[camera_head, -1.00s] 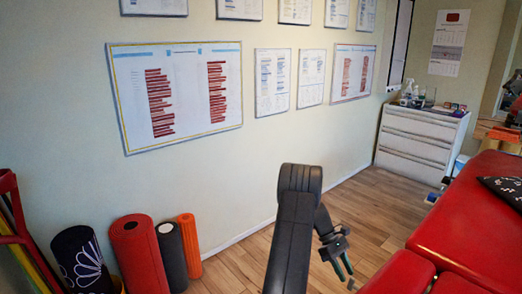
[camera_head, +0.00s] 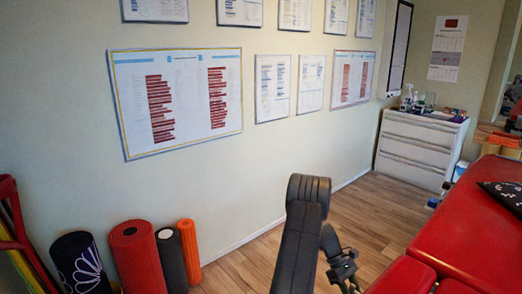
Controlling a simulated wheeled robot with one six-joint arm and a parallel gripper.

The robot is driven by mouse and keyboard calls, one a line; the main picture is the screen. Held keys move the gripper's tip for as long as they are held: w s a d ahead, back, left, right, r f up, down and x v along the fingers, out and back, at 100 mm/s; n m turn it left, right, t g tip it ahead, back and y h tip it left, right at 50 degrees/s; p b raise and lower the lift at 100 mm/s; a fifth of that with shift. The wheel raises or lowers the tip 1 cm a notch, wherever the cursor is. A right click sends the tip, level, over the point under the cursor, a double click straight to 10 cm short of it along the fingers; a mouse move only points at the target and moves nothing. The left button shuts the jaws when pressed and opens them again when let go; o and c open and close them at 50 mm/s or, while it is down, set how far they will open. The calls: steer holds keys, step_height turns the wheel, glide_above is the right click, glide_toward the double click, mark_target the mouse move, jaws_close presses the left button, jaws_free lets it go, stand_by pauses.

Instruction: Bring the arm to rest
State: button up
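My arm rises from the bottom middle of the head view, bent at a dark elbow. My gripper (camera_head: 350,284) hangs at the arm's far side, low in the picture beside the red treatment table. Its fingertips are mostly cut off by the bottom edge or hidden, so whether it is open or shut does not show. I see nothing held in the part that is visible.
A red treatment table (camera_head: 462,225) fills the lower right, close to my gripper. A white drawer cabinet (camera_head: 415,150) stands at the back. Rolled mats and rollers, including a red one (camera_head: 138,255), stand along the left wall. Wooden floor (camera_head: 375,205) lies clear between.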

steer(key=shift+s+d+f, duration=0.2)
steer(key=shift+s+f, duration=0.1)
steer(key=shift+f, duration=0.2)
steer(key=t+h+b, duration=0.1)
steer(key=b, duration=0.1)
steer(key=m+t+h+b, duration=0.1)
steer(key=b, duration=0.1)
steer(key=m+h+b, duration=0.1)
steer(key=b, duration=0.1)
steer(key=shift+w+d+t+h, duration=0.25)
steer(key=shift+t+h, duration=0.15)
steer(key=shift+r+m+t+h+b, duration=0.15)
steer(key=shift+m+t+h+b, duration=0.15)
steer(key=shift+m+h+b, duration=0.3)
steer(key=shift+r, duration=0.25)
